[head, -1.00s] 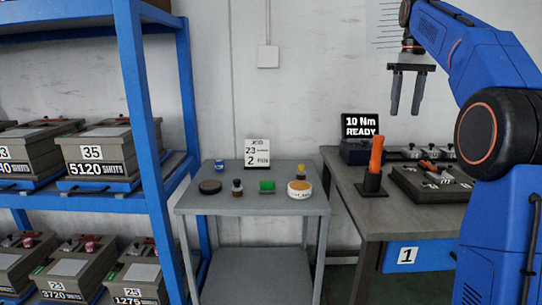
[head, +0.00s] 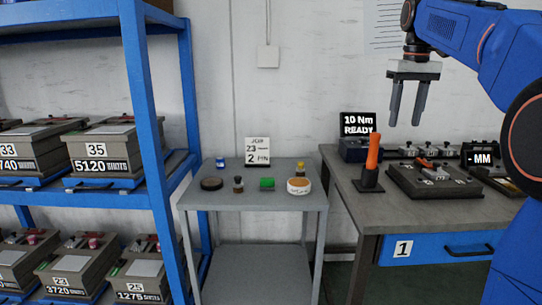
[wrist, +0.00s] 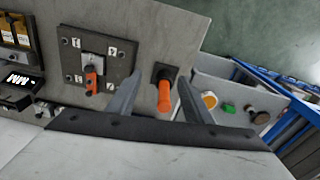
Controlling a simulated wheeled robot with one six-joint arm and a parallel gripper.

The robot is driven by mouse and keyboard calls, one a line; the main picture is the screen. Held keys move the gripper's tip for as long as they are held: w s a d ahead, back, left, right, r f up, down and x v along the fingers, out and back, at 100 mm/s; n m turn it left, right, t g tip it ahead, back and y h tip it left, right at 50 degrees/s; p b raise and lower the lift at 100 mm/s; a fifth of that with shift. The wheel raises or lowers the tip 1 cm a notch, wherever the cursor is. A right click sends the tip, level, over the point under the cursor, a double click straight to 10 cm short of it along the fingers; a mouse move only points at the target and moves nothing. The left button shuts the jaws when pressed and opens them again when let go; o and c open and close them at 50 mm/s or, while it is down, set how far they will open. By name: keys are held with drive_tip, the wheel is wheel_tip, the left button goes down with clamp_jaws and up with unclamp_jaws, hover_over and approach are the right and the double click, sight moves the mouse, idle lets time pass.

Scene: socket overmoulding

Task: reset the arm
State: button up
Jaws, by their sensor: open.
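My gripper (head: 407,103) hangs fingers down above the workbench in the head view, with its two fingers apart and nothing between them. In the wrist view my gripper (wrist: 157,100) also shows open and empty. Below and to its left in the head view, a screwdriver with an orange handle (head: 373,152) stands upright in a dark holder; its orange handle (wrist: 164,97) also shows between the fingers in the wrist view, further off. My blue arm reaches in from the right side.
The workbench (head: 380,208) carries a dark fixture plate (head: 405,182), a "10 Nm READY" display (head: 358,124) and an "MM" display (head: 481,159). A grey cart (head: 250,202) holds small jars, a green block and a job card (head: 257,152). A blue shelf (head: 150,130) with several moulds stands left.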

drive_tip(key=s+a+f+t, duration=0.1)
drive_tip(key=s+a+f, duration=0.1)
drive_tip(key=s+f, duration=0.4)
drive_tip(key=s+a+f+t, duration=0.1)
drive_tip(key=s+a+f, duration=0.2)
drive_tip(key=s, duration=0.7)
wheel_tip(320, 180, down, 3)
drive_tip(key=shift+s+r+m, duration=0.15)
drive_tip(key=shift+s+m, duration=0.15)
drive_tip(key=shift+s, duration=0.1)
drive_tip(key=s+a+f, duration=0.1)
drive_tip(key=s+f, duration=0.4)
drive_tip(key=f, duration=0.2)
drive_tip(key=s+a+f+t, duration=0.1)
drive_tip(key=s+f, duration=0.5)
drive_tip(key=f, duration=0.1)
drive_tip(key=s+a+f+t, duration=0.1)
drive_tip(key=s+f, duration=0.5)
drive_tip(key=f, duration=0.1)
drive_tip(key=shift+f+m, duration=0.25)
drive_tip(key=shift+m, duration=0.05)
drive_tip(key=shift+c, duration=0.3)
